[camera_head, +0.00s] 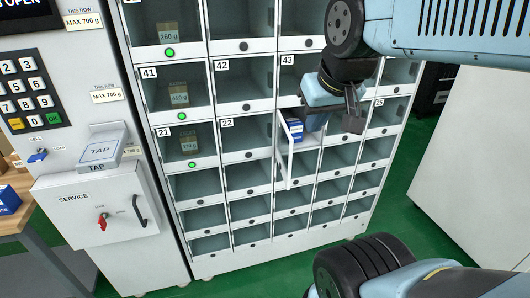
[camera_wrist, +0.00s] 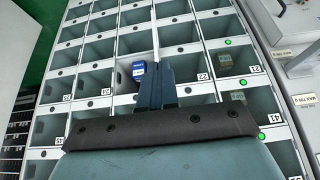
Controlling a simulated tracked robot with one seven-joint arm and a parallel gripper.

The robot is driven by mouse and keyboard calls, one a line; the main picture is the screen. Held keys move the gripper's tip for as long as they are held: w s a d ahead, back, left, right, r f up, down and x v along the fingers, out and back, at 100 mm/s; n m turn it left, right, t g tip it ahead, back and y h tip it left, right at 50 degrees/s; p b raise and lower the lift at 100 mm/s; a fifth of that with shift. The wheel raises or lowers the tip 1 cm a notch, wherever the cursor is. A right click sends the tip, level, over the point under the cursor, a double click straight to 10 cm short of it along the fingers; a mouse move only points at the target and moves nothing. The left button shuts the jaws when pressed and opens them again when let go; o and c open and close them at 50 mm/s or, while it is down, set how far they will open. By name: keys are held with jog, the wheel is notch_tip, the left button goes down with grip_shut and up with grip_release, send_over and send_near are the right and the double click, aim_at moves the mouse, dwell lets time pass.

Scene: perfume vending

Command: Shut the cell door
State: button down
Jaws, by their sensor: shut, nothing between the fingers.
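The open cell door (camera_head: 283,152) is a narrow white-framed panel in the head view. It stands out from the cabinet front at the left side of a middle cell, just below cell 43. A blue and white box (camera_head: 295,130) is inside that cell; it also shows in the wrist view (camera_wrist: 139,70). My gripper (camera_head: 352,115) is in front of the cabinet, right of the door and apart from it, partly covering the cell. In the wrist view its fingers (camera_wrist: 160,66) are together and empty, beside the box. The door is not clearly visible there.
The cabinet (camera_head: 222,189) has rows of cells, several with green lights and small cartons. A service panel (camera_head: 98,212) with a keypad (camera_head: 32,93) above stands left. A white block (camera_head: 480,170) stands right. Green floor is free between.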

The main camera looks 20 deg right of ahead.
jog(key=shift+a, duration=0.1)
jog(key=w+a+f+n+g+h, duration=0.25)
jog(key=w+a+f+n, duration=0.35)
jog(key=n, duration=0.5)
jog(key=w+a+f+n+g+h, duration=0.2)
jog(key=w+f+n+h, duration=0.2)
jog(key=w+n, duration=0.6)
jog(key=w+a+f+n+g+h, duration=0.3)
jog(key=w+a+f+n, duration=0.15)
jog(key=n, duration=0.85)
send_near(286, 162)
jog(key=d+f, duration=0.3)
jog(key=f, duration=0.1)
jog(key=shift+s+d+f+t, duration=0.1)
jog(key=shift+s+d+t, duration=0.2)
jog(key=shift+d, duration=0.35)
